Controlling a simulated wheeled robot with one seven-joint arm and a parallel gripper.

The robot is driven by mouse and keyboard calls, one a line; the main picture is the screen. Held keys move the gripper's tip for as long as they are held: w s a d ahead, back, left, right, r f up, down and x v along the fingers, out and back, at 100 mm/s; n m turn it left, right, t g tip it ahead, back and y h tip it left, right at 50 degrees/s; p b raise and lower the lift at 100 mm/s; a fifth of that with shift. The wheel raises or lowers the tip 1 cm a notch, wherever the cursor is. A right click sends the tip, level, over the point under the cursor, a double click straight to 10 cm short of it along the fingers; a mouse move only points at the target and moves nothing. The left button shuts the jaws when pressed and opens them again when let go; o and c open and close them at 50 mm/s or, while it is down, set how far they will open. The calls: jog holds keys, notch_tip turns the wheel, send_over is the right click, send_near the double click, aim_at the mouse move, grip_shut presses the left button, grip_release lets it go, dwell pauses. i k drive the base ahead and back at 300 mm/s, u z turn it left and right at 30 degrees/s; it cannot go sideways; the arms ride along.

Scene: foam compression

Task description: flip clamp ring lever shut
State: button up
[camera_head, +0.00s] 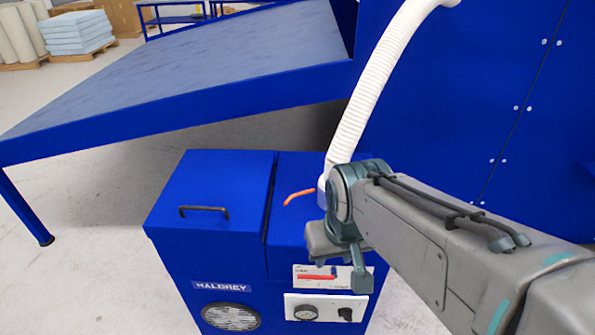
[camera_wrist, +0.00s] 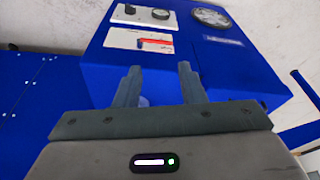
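The orange lever (camera_head: 300,195) sticks out to the left near the lower end of the white ribbed hose (camera_head: 378,75), above the blue cabinet's top in the head view. The clamp ring itself is mostly hidden behind my arm; I cannot make out its band. My gripper (camera_wrist: 160,67) is open, with its two grey fingers apart and nothing clearly held. In the head view it is in front of the cabinet's right part, right of and below the lever. The lever does not show in the wrist view. A small pale round part (camera_wrist: 143,101) shows between the fingers.
The blue cabinet (camera_head: 215,190) has a black handle (camera_head: 204,210), a gauge panel (camera_head: 325,308) and a label plate (camera_head: 312,278). A sloped blue table (camera_head: 200,65) stands behind it. A tall blue wall (camera_head: 480,80) rises at the right.

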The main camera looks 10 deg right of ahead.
aim_at(295, 196)
jog(key=i, duration=0.45)
jog(key=z, duration=1.4)
jog(key=k, duration=0.4)
jog(key=u, duration=0.9)
jog(key=i, duration=0.5)
